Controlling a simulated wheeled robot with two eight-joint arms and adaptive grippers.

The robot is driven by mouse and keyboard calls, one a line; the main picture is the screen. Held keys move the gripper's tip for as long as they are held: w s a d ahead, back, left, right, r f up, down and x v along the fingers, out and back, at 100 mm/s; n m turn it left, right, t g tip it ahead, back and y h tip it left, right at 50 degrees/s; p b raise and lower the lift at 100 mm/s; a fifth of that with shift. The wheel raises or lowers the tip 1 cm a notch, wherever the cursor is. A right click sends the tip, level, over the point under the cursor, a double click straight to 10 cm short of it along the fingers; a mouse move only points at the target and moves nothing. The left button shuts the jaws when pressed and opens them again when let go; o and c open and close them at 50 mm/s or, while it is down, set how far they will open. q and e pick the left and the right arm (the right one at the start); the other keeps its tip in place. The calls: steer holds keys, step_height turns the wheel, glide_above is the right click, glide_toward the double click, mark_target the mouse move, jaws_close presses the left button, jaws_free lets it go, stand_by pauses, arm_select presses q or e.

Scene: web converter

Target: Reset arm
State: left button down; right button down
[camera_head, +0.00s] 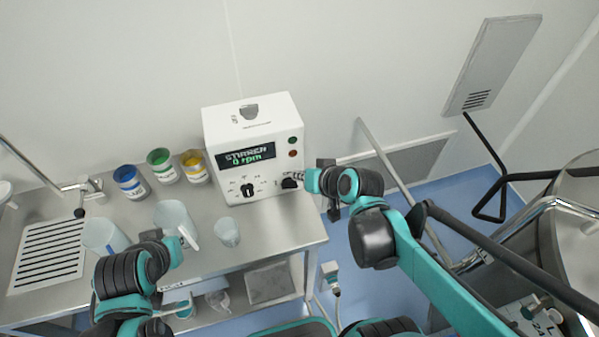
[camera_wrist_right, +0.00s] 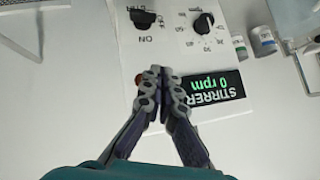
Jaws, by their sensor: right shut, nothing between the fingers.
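The white stirrer box (camera_head: 252,117) stands on the steel bench, and its display (camera_head: 246,157) reads 0 rpm. A black dial (camera_head: 247,190) and a black switch knob (camera_head: 290,183) sit below the display. My right gripper (camera_head: 297,178) is at the right side of the front panel, close by the switch knob. In the right wrist view the right gripper (camera_wrist_right: 163,72) is shut and empty in front of the panel, with the switch knob (camera_wrist_right: 145,18) apart from its fingertips. My left gripper (camera_head: 168,243) is by a clear beaker (camera_head: 174,214); its fingers are mostly hidden.
Blue, green and yellow paint cans (camera_head: 160,166) stand at the back of the bench. A smaller clear beaker (camera_head: 227,233) and a larger one (camera_head: 104,238) stand nearer. A faucet (camera_head: 88,188) and slotted drainer (camera_head: 48,254) are at left. A metal rail (camera_head: 385,165) is near my right arm.

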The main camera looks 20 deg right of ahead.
steer(key=s+d+f+n+g+h+b, duration=0.1)
steer(key=s+d+f+g+h+b, duration=0.1)
steer(key=s+f+b, duration=0.7)
steer(key=shift+s+d+f+h+b, duration=0.15)
steer(key=shift+s+d+h+b, duration=0.2)
steer(key=shift+s+d+h, duration=0.4)
steer(key=shift+d, duration=0.25)
stand_by(0.9)
